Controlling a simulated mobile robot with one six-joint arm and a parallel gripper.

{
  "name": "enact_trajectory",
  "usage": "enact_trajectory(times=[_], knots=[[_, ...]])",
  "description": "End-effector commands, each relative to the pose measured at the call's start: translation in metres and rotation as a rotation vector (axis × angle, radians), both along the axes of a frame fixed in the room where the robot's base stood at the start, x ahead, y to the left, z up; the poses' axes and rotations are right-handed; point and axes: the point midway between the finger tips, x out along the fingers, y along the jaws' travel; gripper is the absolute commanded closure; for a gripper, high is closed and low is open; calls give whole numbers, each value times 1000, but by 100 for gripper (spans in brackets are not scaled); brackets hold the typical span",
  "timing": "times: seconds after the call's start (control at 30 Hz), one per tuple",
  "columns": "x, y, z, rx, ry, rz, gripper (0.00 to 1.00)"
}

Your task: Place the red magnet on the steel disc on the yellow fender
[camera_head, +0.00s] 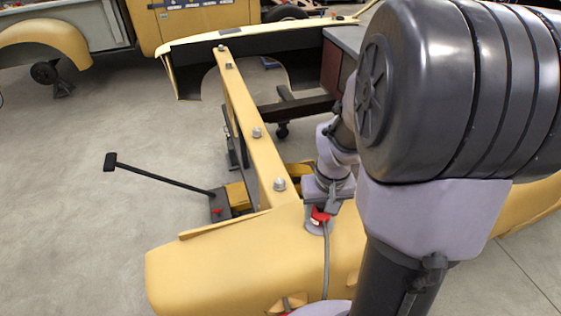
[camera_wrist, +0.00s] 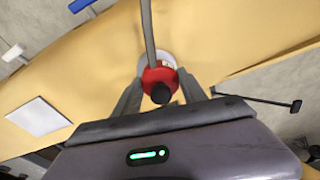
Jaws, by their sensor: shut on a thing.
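The red magnet (camera_head: 320,215) has a dark knob on top in the wrist view, where its red body (camera_wrist: 152,74) sits between my two fingers. My gripper (camera_head: 322,204) is shut on the magnet, low over the yellow fender (camera_head: 200,270). The pale steel disc (camera_head: 313,230) shows just under the magnet. Its rim also shows past the magnet in the wrist view (camera_wrist: 171,59), and the rest is hidden. I cannot tell whether magnet and disc touch. A grey cable (camera_head: 326,262) runs from the magnet along the fender.
A yellow rail with several silver bolts (camera_head: 257,133) rises behind the fender. A floor jack's long black handle (camera_head: 160,178) stands out to the left. A white square (camera_wrist: 38,116) lies on the yellow surface in the wrist view. The floor at left is mostly clear.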

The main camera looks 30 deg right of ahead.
Motion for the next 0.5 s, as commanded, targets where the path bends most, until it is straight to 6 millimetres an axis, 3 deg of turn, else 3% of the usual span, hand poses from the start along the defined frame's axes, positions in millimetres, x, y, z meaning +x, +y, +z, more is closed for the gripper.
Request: enact_trajectory(times=[0.1,0.2,0.27,0.5], knots=[[8,-15,-2,0,-1,-3,100],[6,-12,-29,1,3,-1,100],[6,-12,-38,0,1,0,100],[7,-12,-37,-2,-1,-1,100]])
